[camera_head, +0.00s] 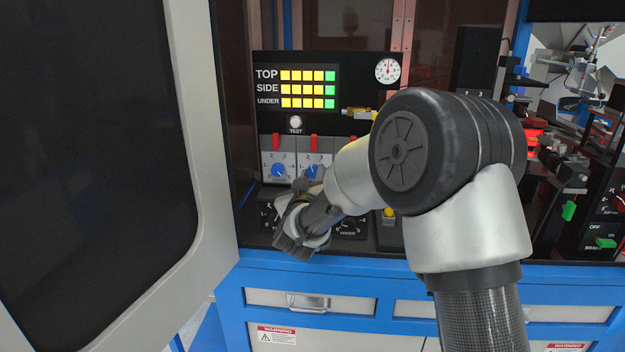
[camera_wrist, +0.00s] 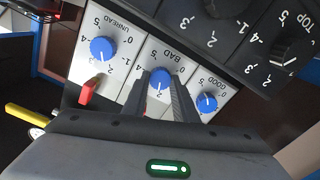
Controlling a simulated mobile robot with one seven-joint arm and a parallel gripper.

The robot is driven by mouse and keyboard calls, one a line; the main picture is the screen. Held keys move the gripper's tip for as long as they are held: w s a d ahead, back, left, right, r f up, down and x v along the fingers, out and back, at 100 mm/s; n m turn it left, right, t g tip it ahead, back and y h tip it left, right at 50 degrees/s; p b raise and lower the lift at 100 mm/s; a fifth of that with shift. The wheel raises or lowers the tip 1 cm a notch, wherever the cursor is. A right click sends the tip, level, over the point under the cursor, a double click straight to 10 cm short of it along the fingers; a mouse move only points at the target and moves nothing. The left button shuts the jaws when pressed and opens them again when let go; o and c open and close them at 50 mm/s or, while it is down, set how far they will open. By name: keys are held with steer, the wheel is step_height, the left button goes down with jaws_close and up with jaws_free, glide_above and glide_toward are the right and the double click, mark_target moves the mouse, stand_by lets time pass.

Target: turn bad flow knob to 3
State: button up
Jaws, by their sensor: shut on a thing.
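The fingers hide part of the dial's scale, and I cannot read which number the knob points to. In the head view the bad flow knob (camera_head: 313,171) shows as the middle blue dial, with my gripper (camera_head: 308,184) just below it, partly hidden by my wrist.
A red lever (camera_wrist: 87,92) stands near the fingers. Black dials, including the TOP knob (camera_wrist: 285,52), lie on the adjoining panel. An open cabinet door (camera_head: 205,130) stands at left.

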steer(key=m+b, duration=0.1)
steer(key=b, duration=0.1)
steer(key=m+b, duration=0.1)
steer(key=m, duration=0.1)
steer(key=m+b, duration=0.2)
steer(key=shift+f+b, duration=0.25)
steer(key=shift+b, duration=0.1)
steer(key=m+b, duration=0.4)
steer(key=shift+r, duration=0.15)
steer(key=shift+m, duration=0.3)
steer(key=o, duration=1)
steer(key=shift+o, duration=0.2)
steer(key=shift+s+r, duration=0.1)
steer(key=s+p, duration=0.1)
steer(key=s, duration=1.6)
steer(key=shift+s+a+p, duration=0.15)
steer(key=shift+a+p, duration=0.1)
steer(key=shift+p, duration=0.05)
